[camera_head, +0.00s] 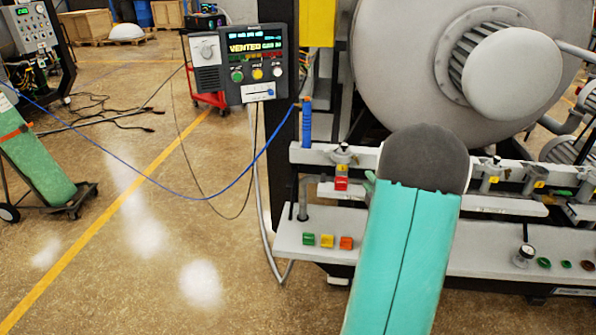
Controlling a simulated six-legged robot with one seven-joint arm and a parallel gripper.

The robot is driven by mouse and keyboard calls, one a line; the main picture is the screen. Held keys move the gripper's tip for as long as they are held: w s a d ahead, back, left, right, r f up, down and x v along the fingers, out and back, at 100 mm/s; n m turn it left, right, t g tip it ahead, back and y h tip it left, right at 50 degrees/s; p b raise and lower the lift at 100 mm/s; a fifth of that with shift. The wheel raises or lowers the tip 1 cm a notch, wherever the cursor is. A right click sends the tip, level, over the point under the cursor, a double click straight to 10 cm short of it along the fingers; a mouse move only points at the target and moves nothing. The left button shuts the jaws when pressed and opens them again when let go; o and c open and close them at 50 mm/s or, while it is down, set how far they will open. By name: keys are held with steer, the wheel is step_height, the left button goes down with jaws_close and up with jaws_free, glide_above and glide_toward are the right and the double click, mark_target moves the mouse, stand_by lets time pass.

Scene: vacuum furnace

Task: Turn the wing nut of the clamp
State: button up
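I cannot single out the clamp or its wing nut for sure. Small metal fittings stand along the white rail (320,154) of the furnace. One grey fitting (343,153) with a knob-like top sits left of my arm, above a red tag. Another fitting (490,176) with a yellow tag sits right of it. They are too small to tell whether either has a wing nut. My teal arm with its dark rounded end rises in front of the rail and hides part of it. My gripper does not show.
The grey furnace chamber (395,70) fills the upper right. A control panel (255,62) reading VENTED stands left of it, with a blue cable (150,178) hanging across. A lower ledge carries coloured buttons (327,241). A green cylinder (38,160) stands far left. Floor between is open.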

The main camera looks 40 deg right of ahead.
steer(key=w+a+r+m+g, duration=0.1)
steer(key=w+a+r+m, duration=0.1)
steer(key=a, duration=0.5)
steer(key=w+a+r+m+g+y, duration=0.1)
steer(key=w+a+r+m+g, duration=0.1)
steer(key=a+r, duration=0.3)
steer(key=w+a+r+m+g, duration=0.1)
steer(key=w+a+r+m, duration=0.1)
steer(key=a, duration=0.8)
steer(key=shift+w+r+m+g+y, duration=0.3)
steer(key=shift+w+r+m+g, duration=0.1)
steer(key=shift+r+m, duration=0.35)
